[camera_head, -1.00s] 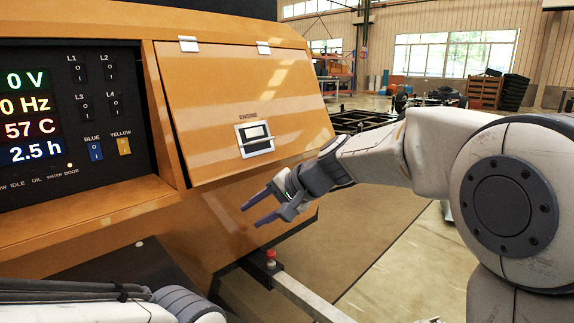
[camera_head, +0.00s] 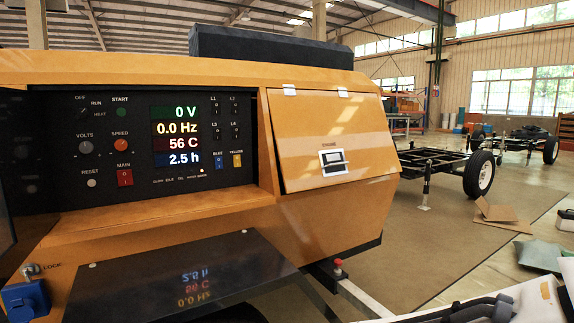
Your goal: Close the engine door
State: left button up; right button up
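The engine door (camera_head: 325,130) is an orange panel on the right part of the machine's front. It hangs from two silver hinges along its top edge. A silver latch handle (camera_head: 333,161) sits low on it under the "ENGINE" label. The door lies down over its opening; a thin dark line runs along its left edge, and I cannot tell whether it is fully flush or latched. Nothing touches it. Neither of my grippers is in view; only a dark part with cables, probably of my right arm, shows at the bottom right edge.
The control panel (camera_head: 130,150) with lit readouts is left of the door. A dark shiny flap (camera_head: 180,280) juts out below it. A red-capped post (camera_head: 338,266) stands on a rail below the door. Wheeled trailer frames (camera_head: 440,165) and open floor lie to the right.

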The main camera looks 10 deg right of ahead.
aim_at(324, 138)
jog(key=u, duration=0.25)
jog(key=k, duration=0.45)
jog(key=z, duration=0.95)
jog(key=i, duration=1.35)
jog(key=u, duration=0.15)
